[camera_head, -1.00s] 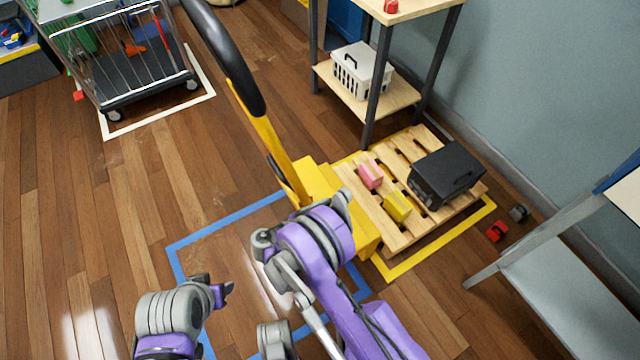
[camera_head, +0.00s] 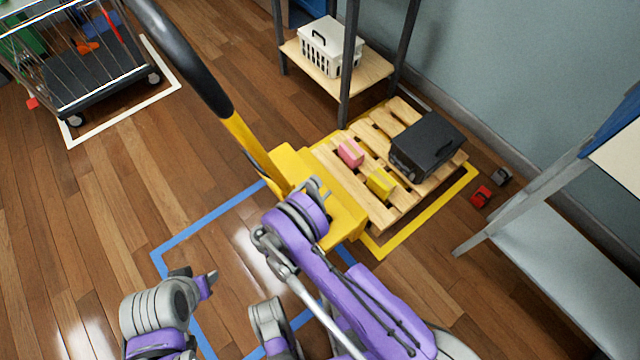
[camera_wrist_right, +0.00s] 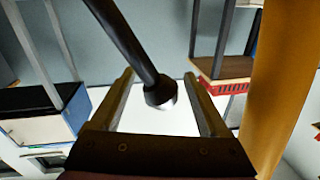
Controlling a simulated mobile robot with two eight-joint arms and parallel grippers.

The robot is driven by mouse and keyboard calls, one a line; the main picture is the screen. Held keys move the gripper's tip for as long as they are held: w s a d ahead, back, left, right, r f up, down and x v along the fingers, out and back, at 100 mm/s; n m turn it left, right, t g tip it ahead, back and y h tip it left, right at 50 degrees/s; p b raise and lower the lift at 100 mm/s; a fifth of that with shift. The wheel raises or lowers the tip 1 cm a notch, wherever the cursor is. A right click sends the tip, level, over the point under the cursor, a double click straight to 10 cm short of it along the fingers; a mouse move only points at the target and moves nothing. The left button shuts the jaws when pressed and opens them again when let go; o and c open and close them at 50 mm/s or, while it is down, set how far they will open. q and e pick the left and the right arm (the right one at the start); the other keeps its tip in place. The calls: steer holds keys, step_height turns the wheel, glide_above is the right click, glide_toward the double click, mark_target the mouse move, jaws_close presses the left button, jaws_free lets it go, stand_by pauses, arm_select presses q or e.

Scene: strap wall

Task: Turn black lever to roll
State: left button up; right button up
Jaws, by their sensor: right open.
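The black lever (camera_wrist_right: 128,42) hangs into the right wrist view from the top and ends in a rounded knob (camera_wrist_right: 162,92). The knob sits between the two fingers of my right gripper (camera_wrist_right: 158,82), which is open with a gap visible on both sides. In the head view my right gripper (camera_head: 318,190) is beside the yellow pallet jack (camera_head: 345,218), whose tall handle (camera_head: 190,65) is black at the top. The lever cannot be made out in the head view. My left gripper (camera_head: 196,276) is open and empty above the floor.
A wooden pallet (camera_head: 405,193) holds a black case (camera_head: 428,143), a pink block (camera_head: 351,153) and a yellow block (camera_head: 381,183). A shelf with a white crate (camera_head: 331,45) stands behind. A wire cart (camera_head: 75,60) is at upper left.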

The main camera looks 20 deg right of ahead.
steer(key=shift+x, duration=1.1)
jaws_close()
stand_by(0.7)
